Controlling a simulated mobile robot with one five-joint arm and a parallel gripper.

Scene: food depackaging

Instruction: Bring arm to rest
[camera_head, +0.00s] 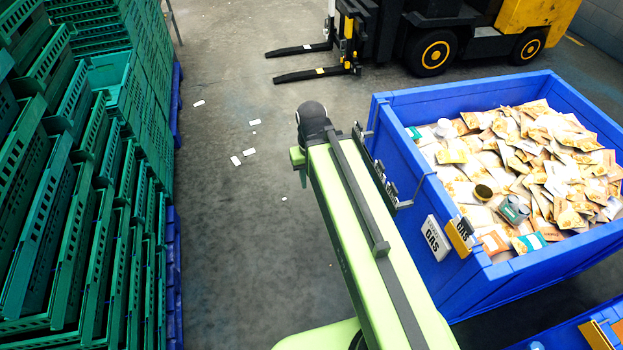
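My light green arm reaches up and away from the bottom of the head view, with a dark rounded joint at its far end. The arm passes close along the left side of a blue bin; I cannot tell whether they touch. My gripper is not clearly visible; the far joint or the arm hides it. Nothing can be seen held at the arm's end.
The blue bin (412,192) on the right is full of food packets (545,165). Green crates (60,215) are stacked high on the left. A yellow and black forklift (440,30) stands at the back. Bare floor (235,240) with scattered labels lies between crates and arm.

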